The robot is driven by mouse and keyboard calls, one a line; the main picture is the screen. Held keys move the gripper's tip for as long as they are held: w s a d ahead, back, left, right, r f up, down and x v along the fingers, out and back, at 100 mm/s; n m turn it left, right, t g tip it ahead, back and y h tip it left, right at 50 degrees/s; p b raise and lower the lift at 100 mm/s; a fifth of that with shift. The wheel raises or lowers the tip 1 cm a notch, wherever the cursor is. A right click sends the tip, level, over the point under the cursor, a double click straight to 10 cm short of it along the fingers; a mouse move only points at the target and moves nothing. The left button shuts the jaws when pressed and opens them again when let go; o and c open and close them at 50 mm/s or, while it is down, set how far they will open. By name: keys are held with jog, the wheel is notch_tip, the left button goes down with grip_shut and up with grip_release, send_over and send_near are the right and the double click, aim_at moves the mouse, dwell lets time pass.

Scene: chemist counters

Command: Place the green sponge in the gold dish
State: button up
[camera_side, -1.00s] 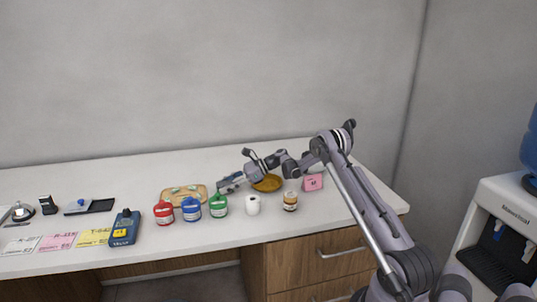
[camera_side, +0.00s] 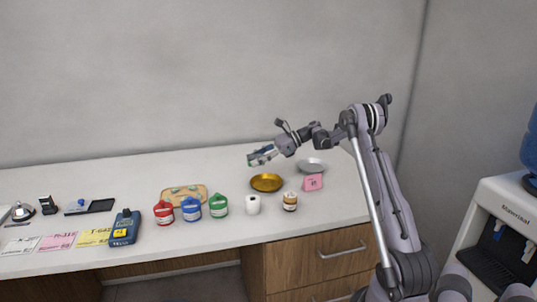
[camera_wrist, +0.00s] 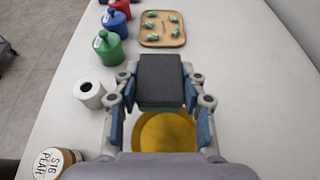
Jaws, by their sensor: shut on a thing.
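My gripper (camera_side: 262,156) is raised above the counter, just behind and above the gold dish, in the side view. In the wrist view my gripper (camera_wrist: 160,92) is shut on a dark grey block (camera_wrist: 162,80) between its blue pads. The gold dish (camera_side: 266,182) is round, shallow and empty in the side view. In the wrist view the gold dish (camera_wrist: 166,134) shows below the block, partly hidden by my gripper.
In front are a labelled jar (camera_side: 290,201) and a white roll (camera_side: 253,204). Green (camera_side: 218,205), blue (camera_side: 191,208) and red (camera_side: 164,212) containers and a tan tray (camera_side: 202,197) lie left.

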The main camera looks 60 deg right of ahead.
aim_at(268, 185)
jog(key=m+h, duration=0.1)
jog(key=d+f+m+t+h, duration=0.1)
jog(key=m+t+h, duration=0.1)
jog(key=shift+w+d+f, duration=0.15)
jog(key=shift+w+f, duration=0.05)
jog(key=shift+f, duration=0.05)
jog(key=shift+s+d+f+m+t+h, duration=0.1)
jog(key=shift+d+f+m+t+h, duration=0.15)
jog(key=shift+m+h, duration=0.55)
jog(key=shift+s+d+f+m+t+h, duration=0.3)
jog(key=shift+f+m+h, duration=0.4)
jog(key=shift+f, duration=0.65)
jog(key=shift+s+d+f+m+t+h, duration=0.15)
jog(key=shift+s+d+f+m+h, duration=0.25)
jog(key=shift+f+m+h, duration=0.65)
jog(key=shift+s+d+f+m+t+h, duration=0.25)
jog(key=shift+s+f+h, duration=0.25)
jog(key=shift+f, duration=1.1)
jog(key=shift+f, duration=0.1)
jog(key=o, duration=0.9)
jog(key=shift+o, duration=0.2)
